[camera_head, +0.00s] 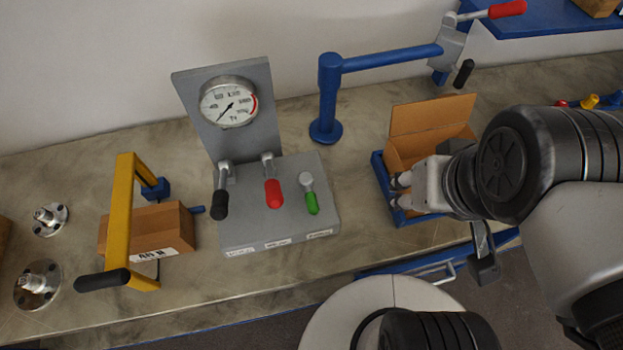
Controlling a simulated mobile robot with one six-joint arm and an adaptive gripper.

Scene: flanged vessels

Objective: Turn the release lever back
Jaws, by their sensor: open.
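A grey panel box (240,233) on the bench carries three levers: a black-handled lever (220,204) on the left, a red-handled lever (273,193) in the middle and a green-handled lever (312,203) on the right. All three handles point toward the front. Small labels on the front edge are too small to read, so I cannot tell which is the release lever. My gripper (400,191) is open, to the right of the panel, over the blue tray and open cardboard box. It is apart from all three levers.
A pressure gauge (228,102) stands behind the levers. A blue post (328,100) with an arm and red-handled clamp (506,9) stands behind. A yellow frame (119,210) and carton (177,226) are left. The blue tray (380,175) holds an open carton (428,115).

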